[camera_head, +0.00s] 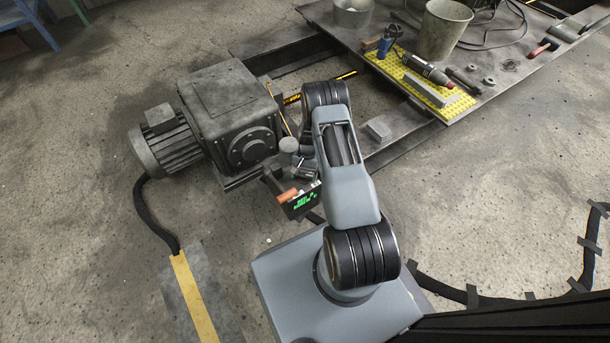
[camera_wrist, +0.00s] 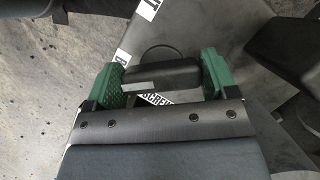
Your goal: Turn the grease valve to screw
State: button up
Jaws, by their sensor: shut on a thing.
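The grease valve's black handle (camera_wrist: 162,75) lies between the green fingers of my gripper (camera_wrist: 165,62) in the wrist view. The fingers are shut on it from both sides. Behind it is a grey plate (camera_wrist: 215,30) with white label marks. A label reading SCREW (camera_wrist: 157,103) shows just below the handle, partly covered by my gripper. Another label (camera_wrist: 123,57), partly cut off by the left finger, sits to the upper left. In the head view my arm hides most of the valve and the gripper.
A grey gearbox (camera_head: 230,105) with a motor (camera_head: 165,140) stands left of my arm. At the upper right, a workbench (camera_head: 400,25) holds a bucket (camera_head: 444,30) and tools. Open floor lies at left.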

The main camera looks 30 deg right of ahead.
jog(key=shift+a+n, duration=0.15)
jog(key=shift+n, duration=0.25)
jog(key=o, duration=0.8)
jog(key=shift+o, duration=0.2)
jog(key=shift+r, duration=0.1)
jog(key=p+v, duration=0.4)
jog(key=v, duration=0.9)
jog(key=shift+w+d+r, duration=0.2)
jog(key=shift+r, duration=0.05)
